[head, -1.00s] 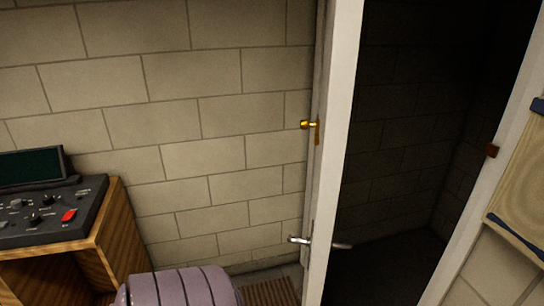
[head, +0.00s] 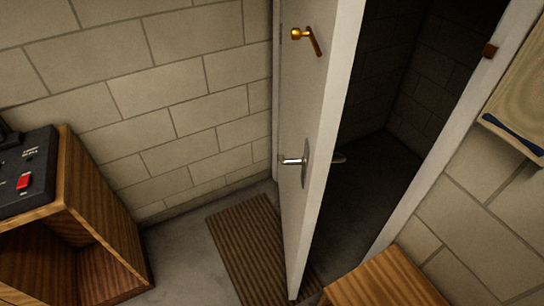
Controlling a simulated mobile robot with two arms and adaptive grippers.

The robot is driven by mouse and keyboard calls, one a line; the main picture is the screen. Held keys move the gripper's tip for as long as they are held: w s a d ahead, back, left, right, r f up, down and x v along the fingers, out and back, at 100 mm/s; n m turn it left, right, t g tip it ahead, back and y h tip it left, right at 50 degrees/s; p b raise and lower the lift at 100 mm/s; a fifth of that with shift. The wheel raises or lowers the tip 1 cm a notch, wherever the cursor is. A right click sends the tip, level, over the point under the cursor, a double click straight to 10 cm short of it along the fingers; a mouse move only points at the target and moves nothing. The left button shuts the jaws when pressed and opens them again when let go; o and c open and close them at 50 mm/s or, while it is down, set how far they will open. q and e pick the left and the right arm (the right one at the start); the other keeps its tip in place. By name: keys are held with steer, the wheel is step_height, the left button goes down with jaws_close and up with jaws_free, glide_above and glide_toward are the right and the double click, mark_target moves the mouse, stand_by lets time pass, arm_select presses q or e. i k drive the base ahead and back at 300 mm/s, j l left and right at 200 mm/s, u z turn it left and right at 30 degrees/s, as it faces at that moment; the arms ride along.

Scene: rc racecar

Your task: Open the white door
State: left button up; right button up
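The white door (head: 318,150) stands ajar in the head view, seen nearly edge-on, with a dark room visible to its right. A silver lever handle (head: 294,161) is on its left face, and part of another handle (head: 339,158) shows on the far side. A brass latch (head: 305,38) sits higher on the door. Neither of my grippers is in view.
A brown striped mat (head: 245,245) lies on the floor left of the door. A wooden cabinet (head: 110,225) with a black control panel (head: 28,175) stands at the left. A wooden surface (head: 385,284) is at the bottom right. White door frame (head: 440,150) at right.

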mark_target(314, 90)
steer(key=i+j+z, duration=0.35)
steer(key=j, duration=0.3)
steer(key=i+j+z, duration=0.15)
steer(key=j, duration=0.2)
